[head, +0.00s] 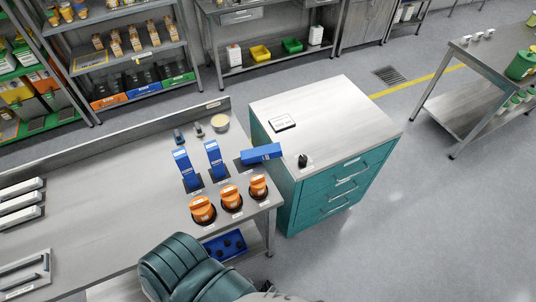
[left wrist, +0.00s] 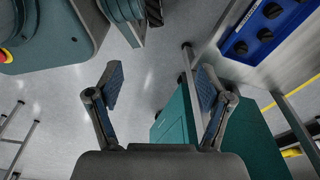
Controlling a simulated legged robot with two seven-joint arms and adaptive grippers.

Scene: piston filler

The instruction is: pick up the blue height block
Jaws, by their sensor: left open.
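Three blue blocks are on the steel bench in the head view. One blue block (head: 185,168) stands upright on the left, and a second blue block (head: 214,158) stands upright beside it. A third blue block (head: 261,153) lies on its side near the bench's right end, close to the teal cabinet. I cannot tell which one is called the height block. My left gripper (left wrist: 158,84) is open and empty in the left wrist view, with floor between its fingers. No blue block is between them. My right gripper is not in view.
Several orange-topped knobs, one of them here (head: 231,198), stand in front of the upright blocks. A blue tray (left wrist: 262,32) with black knobs is under the bench (head: 110,190). A teal drawer cabinet (head: 340,185) stands right of it. The bench's middle left is clear.

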